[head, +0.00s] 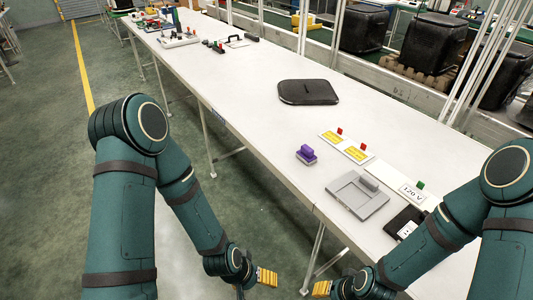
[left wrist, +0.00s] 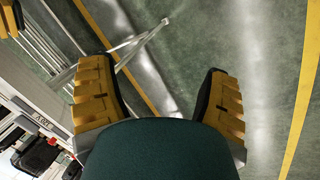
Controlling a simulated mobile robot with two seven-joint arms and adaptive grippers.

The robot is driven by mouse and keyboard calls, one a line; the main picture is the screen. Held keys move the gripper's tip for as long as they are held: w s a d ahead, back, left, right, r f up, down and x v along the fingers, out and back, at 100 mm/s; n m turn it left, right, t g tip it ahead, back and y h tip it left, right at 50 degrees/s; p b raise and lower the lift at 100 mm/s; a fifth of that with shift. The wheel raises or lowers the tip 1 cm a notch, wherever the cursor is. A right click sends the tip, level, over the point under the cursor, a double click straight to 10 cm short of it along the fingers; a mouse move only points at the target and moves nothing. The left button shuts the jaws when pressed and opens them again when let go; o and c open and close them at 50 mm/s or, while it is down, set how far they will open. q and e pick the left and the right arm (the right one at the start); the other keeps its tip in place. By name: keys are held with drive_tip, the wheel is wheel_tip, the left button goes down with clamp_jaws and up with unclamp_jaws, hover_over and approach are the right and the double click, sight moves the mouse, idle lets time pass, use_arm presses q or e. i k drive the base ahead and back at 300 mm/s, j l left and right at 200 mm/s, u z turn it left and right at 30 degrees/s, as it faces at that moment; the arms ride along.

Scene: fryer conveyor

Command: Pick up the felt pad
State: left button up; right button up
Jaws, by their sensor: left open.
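No object is plainly a felt pad. A small purple block (head: 306,154) with a raised grip stands on the white table (head: 240,85), and a flat black rounded pad (head: 308,92) lies farther back; I cannot tell whether either is the felt pad. My left gripper (head: 266,277) is in front of the table's near edge, low and apart from the objects. In the left wrist view its yellow fingers (left wrist: 158,80) are spread with only floor between them. My right gripper (head: 321,289) shows a yellow finger at the bottom edge; its opening cannot be made out.
A grey tray (head: 372,207) with a recess sits near the table's front edge, with a black item (head: 402,222) to its right. Label cards (head: 345,147) with red knobs lie behind. Open table lies left of the purple block. Table legs stand near my left gripper.

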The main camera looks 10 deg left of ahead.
sight(305, 154)
drive_tip(key=z, duration=0.9)
drive_tip(key=j+z, duration=0.85)
drive_tip(key=z, duration=0.15)
drive_tip(key=j+z, duration=0.25)
drive_tip(key=j, duration=0.2)
drive_tip(key=k+j+z, duration=0.25)
drive_tip(key=j, duration=0.2)
drive_tip(key=i+j, duration=0.05)
